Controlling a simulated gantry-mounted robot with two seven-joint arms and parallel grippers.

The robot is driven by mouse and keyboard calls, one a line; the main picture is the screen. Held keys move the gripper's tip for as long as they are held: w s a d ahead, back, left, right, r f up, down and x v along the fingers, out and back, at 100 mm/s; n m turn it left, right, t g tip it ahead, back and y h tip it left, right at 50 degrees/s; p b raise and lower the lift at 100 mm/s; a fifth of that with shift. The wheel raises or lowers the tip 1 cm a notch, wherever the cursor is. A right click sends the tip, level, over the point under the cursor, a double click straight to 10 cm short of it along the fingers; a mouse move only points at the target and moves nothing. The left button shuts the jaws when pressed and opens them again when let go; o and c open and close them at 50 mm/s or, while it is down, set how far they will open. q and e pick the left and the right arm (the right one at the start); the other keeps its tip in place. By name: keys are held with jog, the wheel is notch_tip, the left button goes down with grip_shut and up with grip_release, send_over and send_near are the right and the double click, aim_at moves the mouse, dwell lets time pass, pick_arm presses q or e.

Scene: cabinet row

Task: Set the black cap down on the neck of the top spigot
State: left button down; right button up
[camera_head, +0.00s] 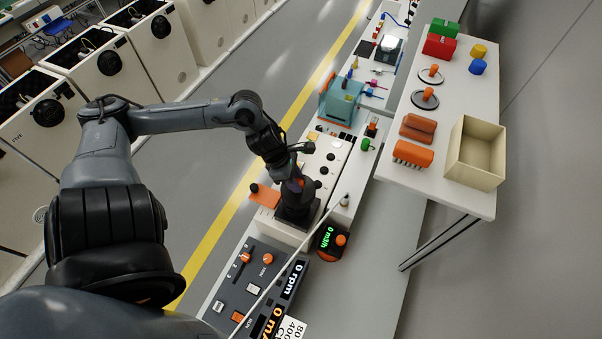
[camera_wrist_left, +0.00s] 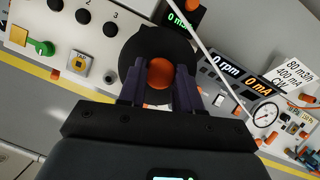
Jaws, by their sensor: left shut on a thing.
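My left gripper (camera_head: 297,190) is over the end of the white bench panel, pointing down. In the left wrist view its fingers (camera_wrist_left: 159,92) are on either side of a round orange knob. A dark round disc, which looks like the black cap (camera_wrist_left: 150,45), lies directly beyond the knob. I cannot tell whether the disc touches the surface beneath, and it hides what is under it. A neck or spigot cannot be made out for certain. Black round fittings numbered 1 to 3 (camera_wrist_left: 83,16) stand on the white panel nearby. My right gripper is not in view.
A thin white rod (camera_head: 290,267) crosses close beside the gripper. A display unit with green digits (camera_head: 330,241) and a dark control panel (camera_head: 262,275) are near. A side table (camera_head: 453,190) holds a beige bin (camera_head: 476,152) and an orange brush (camera_head: 413,154).

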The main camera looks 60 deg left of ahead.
pick_arm(q)
jog(key=shift+s+f, duration=0.1)
jog(key=shift+f, duration=0.1)
notch_tip(320, 180, down, 5)
jog(key=b, duration=0.5)
jog(key=shift+r, duration=0.1)
notch_tip(320, 180, down, 4)
jog(key=b, duration=0.3)
jog(key=shift+r, duration=0.1)
dwell(0.5)
jog(key=shift+f, duration=0.2)
dwell(0.4)
jog(key=shift+s+a+f, duration=0.1)
jog(key=shift+a+f, duration=0.05)
jog(key=shift+f, duration=0.15)
